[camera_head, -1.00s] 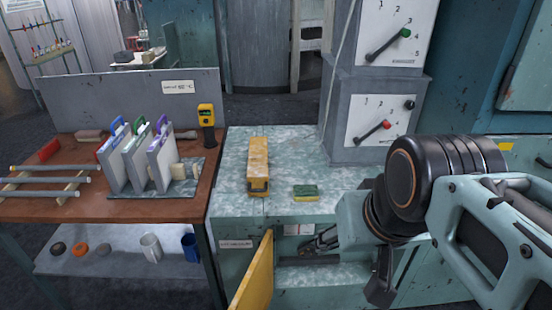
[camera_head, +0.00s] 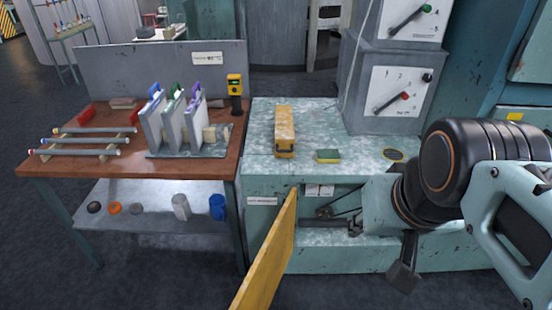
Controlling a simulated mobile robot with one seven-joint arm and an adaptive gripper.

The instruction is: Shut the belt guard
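The yellow belt guard (camera_head: 268,252) is a flat panel standing open at the left side of a recess in the front of the pale green cabinet. It swings out toward me. Inside the recess (camera_head: 338,240) a small dark pulley and belt (camera_head: 338,212) show. My arm comes in from the right, and my gripper (camera_head: 335,225) is a small dark shape at the mouth of the recess, right of the guard and apart from it in the picture. Its fingers are too small and too dark against the recess to tell open from shut.
A yellow box-like object (camera_head: 285,132), a green and yellow sponge (camera_head: 328,156) and a dark disc (camera_head: 394,155) lie on the cabinet top. A grey dial unit (camera_head: 388,95) stands behind. A brown workbench (camera_head: 210,172) with racks stands left. Floor is clear in front of it.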

